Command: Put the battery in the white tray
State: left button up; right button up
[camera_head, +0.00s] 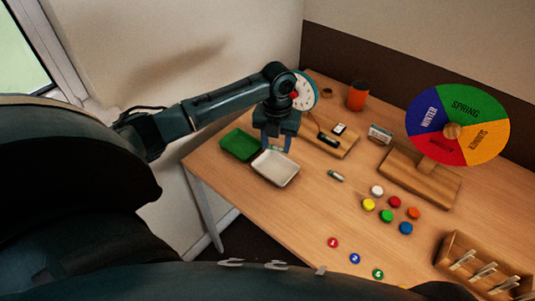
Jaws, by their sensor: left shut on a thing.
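The white tray (265,171) lies on the table at its left side. My left gripper (276,147) points down above the tray's far edge. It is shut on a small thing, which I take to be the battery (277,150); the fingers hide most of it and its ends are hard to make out. I cannot tell how high it is above the tray. The tray looks empty. A similar small green and white cylinder (336,176) lies on the bare table to the right of the tray. My right gripper is not in view.
A green tray (239,145) sits left of the white tray. Behind my gripper are a clock (304,91) and a wooden board (341,149). A season wheel (458,125), coloured discs (387,216) and a wooden box (447,245) stand to the right.

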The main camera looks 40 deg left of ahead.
aim_at(275, 170)
pick_arm(q)
notch_tip(275, 170, down, 8)
jog(key=shift+f, duration=0.2)
dwell(0.3)
jog(key=o, duration=1)
jog(key=shift+f, duration=0.1)
jog(key=shift+c, duration=0.2)
notch_tip(275, 170, up, 12)
jog(key=shift+r, duration=0.15)
